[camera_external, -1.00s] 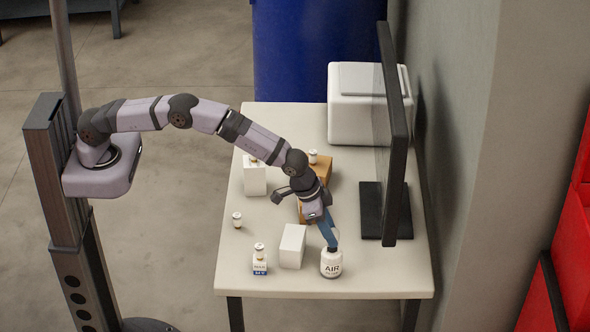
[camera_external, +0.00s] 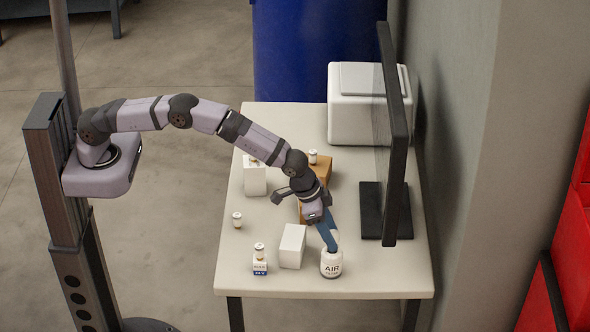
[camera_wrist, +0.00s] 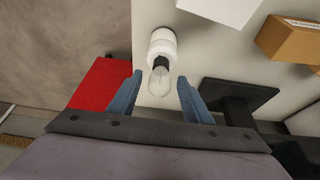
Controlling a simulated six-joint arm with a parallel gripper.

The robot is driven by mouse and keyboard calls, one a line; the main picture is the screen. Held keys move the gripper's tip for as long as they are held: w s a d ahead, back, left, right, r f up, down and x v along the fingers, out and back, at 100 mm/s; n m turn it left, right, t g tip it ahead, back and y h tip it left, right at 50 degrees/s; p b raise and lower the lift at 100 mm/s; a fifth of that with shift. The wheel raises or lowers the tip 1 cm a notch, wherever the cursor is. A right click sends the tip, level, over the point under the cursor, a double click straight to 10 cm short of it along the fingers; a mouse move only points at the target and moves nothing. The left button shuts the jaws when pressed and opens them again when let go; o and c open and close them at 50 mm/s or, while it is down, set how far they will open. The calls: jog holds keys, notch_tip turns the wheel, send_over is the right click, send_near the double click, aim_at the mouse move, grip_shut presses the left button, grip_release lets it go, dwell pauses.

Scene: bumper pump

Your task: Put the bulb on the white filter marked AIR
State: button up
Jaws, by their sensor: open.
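The white filter marked AIR (camera_external: 331,267) stands upright near the front right of the table; it also shows in the wrist view (camera_wrist: 162,42). The bulb (camera_wrist: 159,83), clear glass with a black collar, appears to sit on the filter's top, collar toward the filter. My gripper (camera_wrist: 160,77) is open, with one blue finger on each side of the bulb and visible gaps between. In the external view my gripper (camera_external: 331,246) points down at the filter's top and hides the bulb.
A white block (camera_external: 292,246) stands close left of the filter, with a small labelled bottle (camera_external: 260,262) beyond it. A monitor (camera_external: 392,140) on a dark base stands to the right. An orange-brown box (camera_external: 319,170) lies behind my gripper.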

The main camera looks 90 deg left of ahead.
jog(key=b+v, duration=0.3)
jog(key=v, duration=0.9)
jog(key=s+a+f+g, duration=0.1)
jog(key=s+a, duration=0.3)
jog(key=s, duration=0.9)
jog(key=s+a+f+g, duration=0.2)
jog(key=s+a, duration=0.2)
jog(key=s, duration=0.9)
jog(key=s+a+f+g, duration=0.1)
jog(key=s+a, duration=0.3)
jog(key=s, duration=0.8)
jog(key=shift+s+a+f, duration=0.25)
jog(key=shift+s+f, duration=0.15)
jog(key=shift+f, duration=0.05)
